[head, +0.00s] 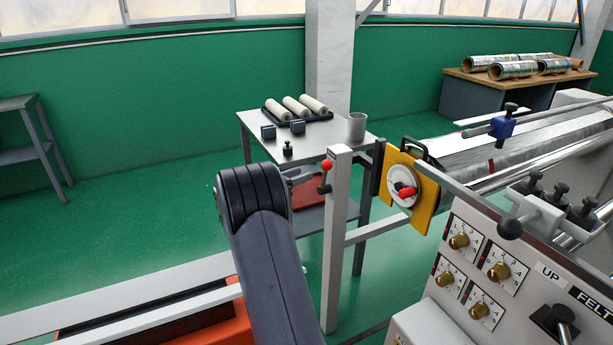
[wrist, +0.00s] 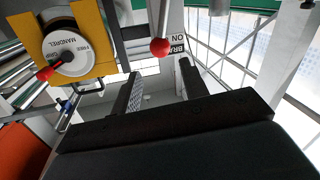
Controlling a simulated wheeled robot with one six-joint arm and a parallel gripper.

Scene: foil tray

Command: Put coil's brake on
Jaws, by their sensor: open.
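A brake lever with a red ball knob (head: 326,165) is at the top of a pale post (head: 337,230) in the head view. In the wrist view the red ball (wrist: 159,47) hangs on a grey rod, beside a partly hidden sign (wrist: 177,44) reading "BRA… ON". My gripper (wrist: 160,68) is open and empty, its two dark fingers pointing toward the ball. The ball appears just past the fingertips, apart from both. In the head view my gripper (head: 301,179) is small, partly hidden by my arm, just left of the post.
A white "FREE MANDREL" dial (wrist: 70,52) with a red handle (wrist: 44,73) sits on a yellow plate (head: 425,208), right of the post in the head view. A metal table (head: 347,132) with rolls and a cup stands behind. A control panel (head: 480,265) fills the lower right.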

